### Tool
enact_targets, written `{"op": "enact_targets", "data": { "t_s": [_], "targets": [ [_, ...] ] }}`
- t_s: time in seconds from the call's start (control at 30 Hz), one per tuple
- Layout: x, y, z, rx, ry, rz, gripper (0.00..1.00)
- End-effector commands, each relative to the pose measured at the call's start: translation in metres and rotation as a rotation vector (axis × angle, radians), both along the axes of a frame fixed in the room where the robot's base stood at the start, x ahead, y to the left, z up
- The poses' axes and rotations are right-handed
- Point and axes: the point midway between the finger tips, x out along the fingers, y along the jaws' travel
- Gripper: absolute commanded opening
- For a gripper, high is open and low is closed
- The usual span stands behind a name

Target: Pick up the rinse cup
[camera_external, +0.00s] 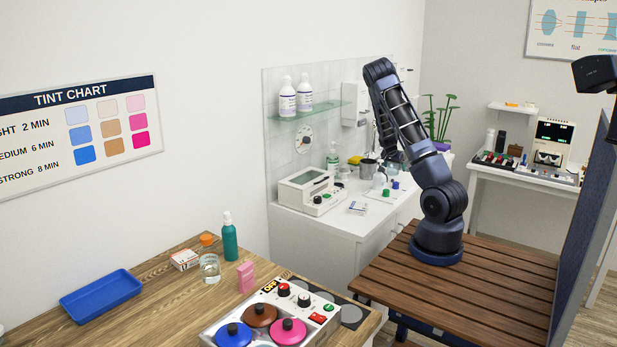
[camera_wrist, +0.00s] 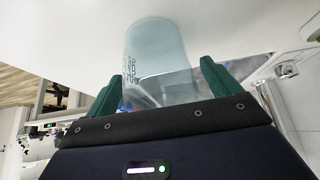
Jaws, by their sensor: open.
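The rinse cup (camera_wrist: 156,45), a translucent pale blue cup with dark printing on its side, is in the wrist view beyond and between the two green fingers of my gripper (camera_wrist: 163,75). The fingers are apart, one on each side of the cup's near end. I cannot tell whether either finger touches it. In the external view my arm reaches over the white counter (camera_external: 337,230), and its end is among small items there. The cup is too small and crowded there to make out surely.
A white device (camera_external: 311,193) stands at the counter's front left. A sink tap (camera_wrist: 287,92) is at the right in the wrist view. A glass shelf (camera_external: 308,110) with two white bottles hangs above. A wooden table (camera_external: 150,290) with a blue tray (camera_external: 100,296) is in front.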

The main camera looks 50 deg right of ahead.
Motion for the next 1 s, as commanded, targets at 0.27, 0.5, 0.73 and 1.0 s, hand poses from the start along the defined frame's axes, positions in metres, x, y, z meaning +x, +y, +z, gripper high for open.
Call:
{"op": "enact_targets", "data": {
  "t_s": [0.27,0.5,0.73,1.0],
  "targets": [
    [0.0,0.0,0.0,0.0,0.0,0.0,0.44],
    [0.0,0.0,0.0,0.0,0.0,0.0,0.41],
    [0.001,0.0,0.016,-0.002,-0.002,0.0,0.41],
    [0.002,0.0,0.076,-0.003,-0.004,0.003,0.41]
  ]
}}
